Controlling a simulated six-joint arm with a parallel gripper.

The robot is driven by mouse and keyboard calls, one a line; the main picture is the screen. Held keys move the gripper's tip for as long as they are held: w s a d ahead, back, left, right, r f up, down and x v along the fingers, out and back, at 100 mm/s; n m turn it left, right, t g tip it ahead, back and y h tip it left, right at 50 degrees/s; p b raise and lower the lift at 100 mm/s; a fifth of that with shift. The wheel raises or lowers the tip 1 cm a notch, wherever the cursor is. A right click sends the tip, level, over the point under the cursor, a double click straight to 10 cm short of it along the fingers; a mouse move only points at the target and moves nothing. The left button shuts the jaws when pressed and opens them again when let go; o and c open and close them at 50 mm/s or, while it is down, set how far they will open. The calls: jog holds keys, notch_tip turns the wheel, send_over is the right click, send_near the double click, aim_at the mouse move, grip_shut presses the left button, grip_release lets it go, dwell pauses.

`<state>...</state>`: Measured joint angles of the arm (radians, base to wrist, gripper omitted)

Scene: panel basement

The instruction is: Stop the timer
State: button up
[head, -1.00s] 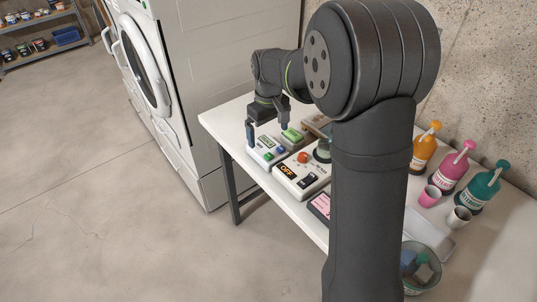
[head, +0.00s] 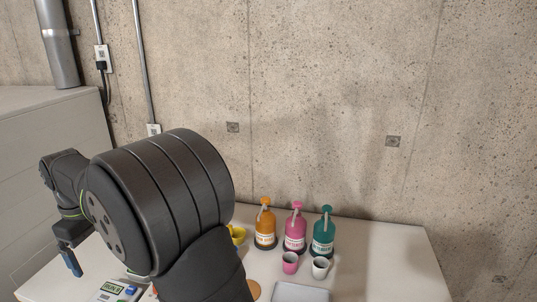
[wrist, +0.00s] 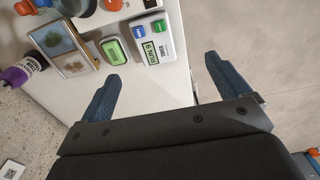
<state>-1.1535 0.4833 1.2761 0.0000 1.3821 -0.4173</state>
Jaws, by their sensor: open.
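The timer (wrist: 153,47) is a white box with a display that seems to read RUN and a digit, plus a blue button (wrist: 138,32) and a green button (wrist: 158,26). It lies on the white table. In the head view the timer (head: 108,291) shows at the bottom edge, partly cut off. My gripper (wrist: 162,68) is open and empty, its blue fingers wide apart. In the wrist view the timer appears beyond the fingertips, between their lines; the height gap is unclear. In the head view my gripper (head: 70,262) is left of the timer.
A green block in a white holder (wrist: 114,50) is beside the timer. Orange (head: 265,228), pink (head: 296,232) and teal (head: 323,236) pump bottles stand by the wall.

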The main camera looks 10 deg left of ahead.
grip_shut()
dwell(1.5)
